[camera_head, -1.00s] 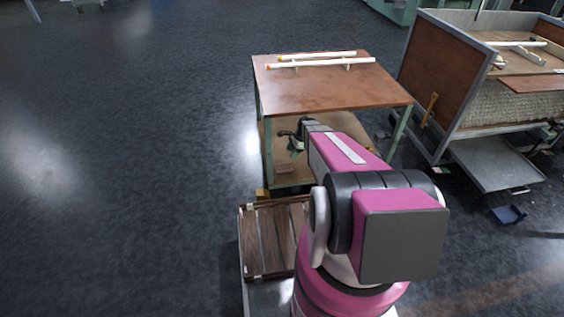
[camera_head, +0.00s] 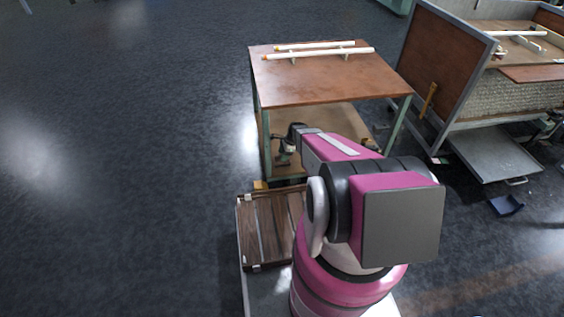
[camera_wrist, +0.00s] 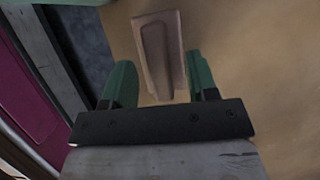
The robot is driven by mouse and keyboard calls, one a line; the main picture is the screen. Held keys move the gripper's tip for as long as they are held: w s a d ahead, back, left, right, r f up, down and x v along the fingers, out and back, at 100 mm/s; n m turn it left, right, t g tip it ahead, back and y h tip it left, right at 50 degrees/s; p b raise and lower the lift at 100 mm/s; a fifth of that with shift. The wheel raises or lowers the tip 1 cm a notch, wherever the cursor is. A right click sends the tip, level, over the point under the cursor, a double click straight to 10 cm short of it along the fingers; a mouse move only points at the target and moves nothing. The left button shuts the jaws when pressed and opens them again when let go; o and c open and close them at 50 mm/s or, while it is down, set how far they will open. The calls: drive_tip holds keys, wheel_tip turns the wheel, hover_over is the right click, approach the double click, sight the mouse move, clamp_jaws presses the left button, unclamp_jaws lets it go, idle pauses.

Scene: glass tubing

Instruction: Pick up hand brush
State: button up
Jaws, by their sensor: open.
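The hand brush (camera_wrist: 160,45) appears as a brownish, flat piece with a raised narrow strip, lying on the tan lower shelf (camera_wrist: 270,90) of the work table. My gripper (camera_wrist: 162,80) is open, with its two green fingers pointing at the shelf. In the wrist view the near end of the brush shows between the fingers, and the rest extends beyond them. The fingers appear clear of it on both sides. In the head view my gripper (camera_head: 284,150) is at the left front of the lower shelf, and the brush is not clearly visible there.
The table's brown top (camera_head: 330,80) is above the shelf, with white tubes (camera_head: 318,55) on it. Green legs (camera_head: 266,145) stand at the corners. A bench (camera_head: 460,80) stands to the right, and a dark blue dustpan-like item (camera_head: 506,205) lies on the floor. The floor at left is clear.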

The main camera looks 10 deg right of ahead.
drive_tip(key=shift+x, duration=0.85)
clamp_jaws()
drive_tip(key=shift+r, duration=0.1)
wheel_tip(320, 180, up, 10)
drive_tip(key=c, duration=0.9)
unclamp_jaws()
drive_tip(key=shift+s, duration=0.1)
